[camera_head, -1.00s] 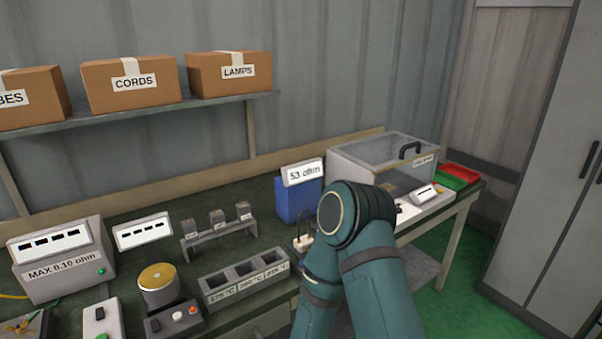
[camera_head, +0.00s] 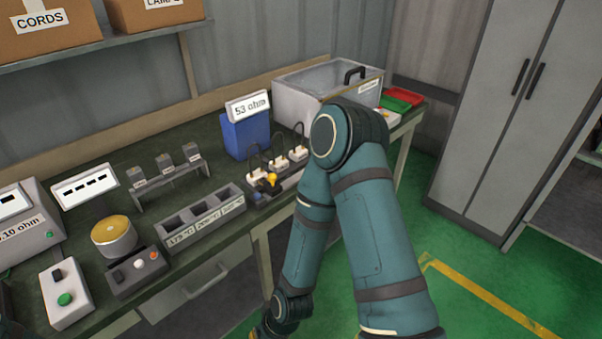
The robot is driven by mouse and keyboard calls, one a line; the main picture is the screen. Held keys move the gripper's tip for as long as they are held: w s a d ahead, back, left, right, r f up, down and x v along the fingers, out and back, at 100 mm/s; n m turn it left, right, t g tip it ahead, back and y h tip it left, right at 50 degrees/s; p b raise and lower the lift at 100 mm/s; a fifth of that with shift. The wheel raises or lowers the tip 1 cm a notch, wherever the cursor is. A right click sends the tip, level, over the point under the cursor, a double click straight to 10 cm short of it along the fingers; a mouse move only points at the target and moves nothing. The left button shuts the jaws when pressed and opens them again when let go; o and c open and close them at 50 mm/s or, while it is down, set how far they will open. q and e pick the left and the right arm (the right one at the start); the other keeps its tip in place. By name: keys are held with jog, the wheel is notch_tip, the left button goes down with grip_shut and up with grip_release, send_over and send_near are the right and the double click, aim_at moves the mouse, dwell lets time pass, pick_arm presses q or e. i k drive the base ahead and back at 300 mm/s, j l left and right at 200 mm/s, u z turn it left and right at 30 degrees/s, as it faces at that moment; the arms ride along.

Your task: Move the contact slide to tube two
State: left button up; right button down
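A blue meter box (camera_head: 246,136) stands on the bench with a display (camera_head: 248,106) reading "53 ohm". In front of it is a low dark unit (camera_head: 262,196) with white plugs (camera_head: 299,153) on black cords and a yellow-topped piece (camera_head: 271,180). This piece may be the contact slide, but I cannot tell for sure. Tube numbers are not readable. My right arm (camera_head: 345,180) rises in front of the bench and hides the unit's right end. My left gripper is not in view.
A grey three-slot block (camera_head: 203,221), a rack of small blocks (camera_head: 166,178), a brass-topped cylinder (camera_head: 113,234) and a button box (camera_head: 66,292) stand to the left. A clear-lidded case (camera_head: 312,85) is behind the arm. Green floor (camera_head: 480,270) is open at right.

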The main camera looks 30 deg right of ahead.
aim_at(272, 187)
jog(key=z, duration=0.8)
